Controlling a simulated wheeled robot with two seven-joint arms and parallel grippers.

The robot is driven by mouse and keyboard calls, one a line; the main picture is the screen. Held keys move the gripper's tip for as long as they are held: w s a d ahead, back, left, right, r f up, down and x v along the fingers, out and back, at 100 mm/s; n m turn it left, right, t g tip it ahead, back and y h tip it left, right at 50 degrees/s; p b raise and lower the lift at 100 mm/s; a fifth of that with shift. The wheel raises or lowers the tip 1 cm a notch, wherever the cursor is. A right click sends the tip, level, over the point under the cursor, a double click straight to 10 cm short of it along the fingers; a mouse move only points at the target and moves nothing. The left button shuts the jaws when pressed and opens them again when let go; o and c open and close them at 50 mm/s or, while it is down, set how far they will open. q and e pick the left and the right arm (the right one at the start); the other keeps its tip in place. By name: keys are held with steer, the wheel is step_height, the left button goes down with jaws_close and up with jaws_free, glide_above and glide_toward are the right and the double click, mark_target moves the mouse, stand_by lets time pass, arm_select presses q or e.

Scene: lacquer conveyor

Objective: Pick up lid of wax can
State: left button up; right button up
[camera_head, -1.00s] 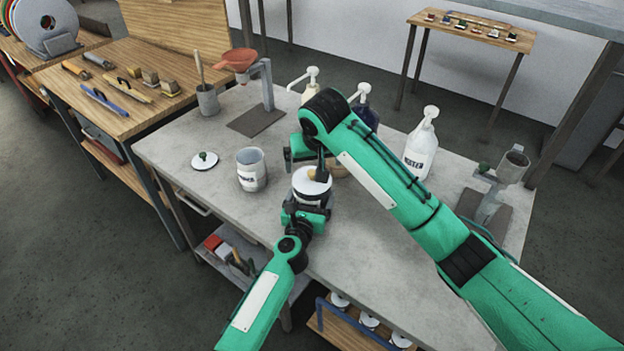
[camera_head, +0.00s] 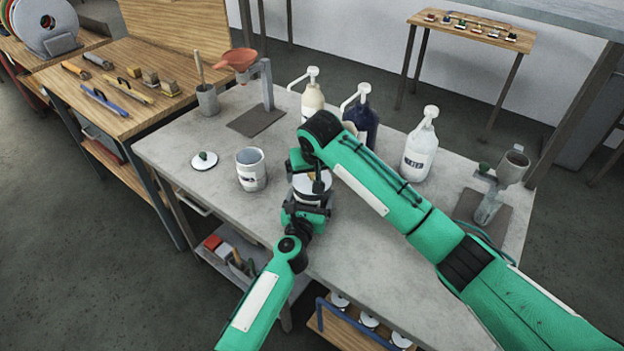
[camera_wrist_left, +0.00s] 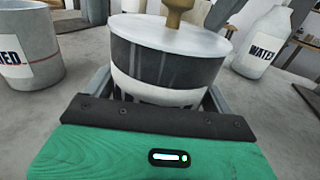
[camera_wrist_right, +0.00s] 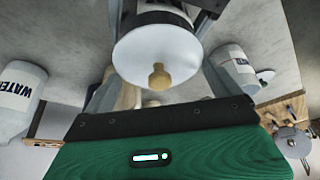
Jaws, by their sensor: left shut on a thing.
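The wax can (camera_wrist_left: 160,75) is dark and white, with a white lid (camera_wrist_left: 165,32) and a tan knob (camera_wrist_left: 178,12). It stands upright within my left gripper (camera_head: 306,203), whose fingers are shut on its sides. My right gripper (camera_head: 310,165) hangs above the can, its fingers open. The right wrist view shows the lid (camera_wrist_right: 140,55) and knob (camera_wrist_right: 159,76) from above, between the spread fingers. The knob looks clear of both fingers. In the head view the can is mostly hidden by my arms, with a little of the lid (camera_head: 302,182) showing.
Pump bottles (camera_head: 420,155) stand behind and right of my right arm. A funnel stand (camera_head: 267,88) is at the back. The front-right of the grey table (camera_head: 380,262) is clear.

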steer(key=shift+c, duration=0.6)
step_height(320, 180, up, 10)
steer(key=shift+r, duration=0.1)
stand_by(0.3)
step_height(320, 180, up, 5)
steer(key=shift+f, duration=0.1)
stand_by(0.7)
arm_select(q)
steer(key=o, duration=1.2)
steer(key=shift+c, duration=0.2)
steer(key=shift+s, duration=0.1)
